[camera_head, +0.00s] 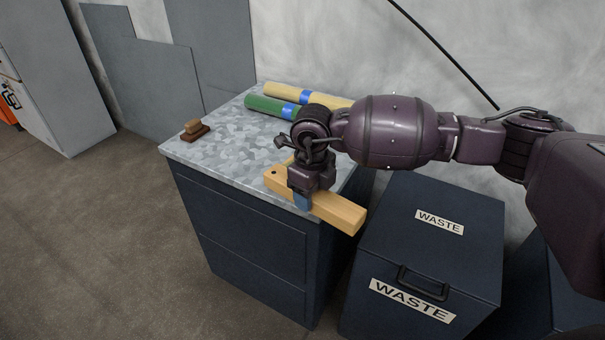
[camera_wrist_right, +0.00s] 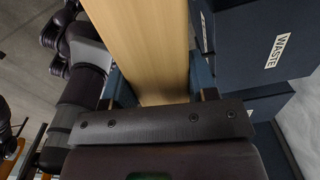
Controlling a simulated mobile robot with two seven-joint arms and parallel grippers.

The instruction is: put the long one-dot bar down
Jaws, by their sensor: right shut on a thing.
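The long one-dot bar (camera_head: 338,211) is pale wood, with one dark dot on top near its left end. My right gripper (camera_head: 303,200) points down and is shut across the bar near its middle. The bar lies level over the front right corner of the cabinet top (camera_head: 225,156), and its right end juts out past the edge. I cannot tell whether it touches the top. In the right wrist view the bar (camera_wrist_right: 145,45) runs away between the blue fingers of the gripper (camera_wrist_right: 160,88). My left gripper does not show.
A green roll (camera_head: 268,105) and a yellow roll (camera_head: 290,94), with blue bands, lie at the back of the top. A small brown brush-like block (camera_head: 194,130) sits at its left edge. A dark waste bin (camera_head: 430,235) stands to the right. The middle of the top is clear.

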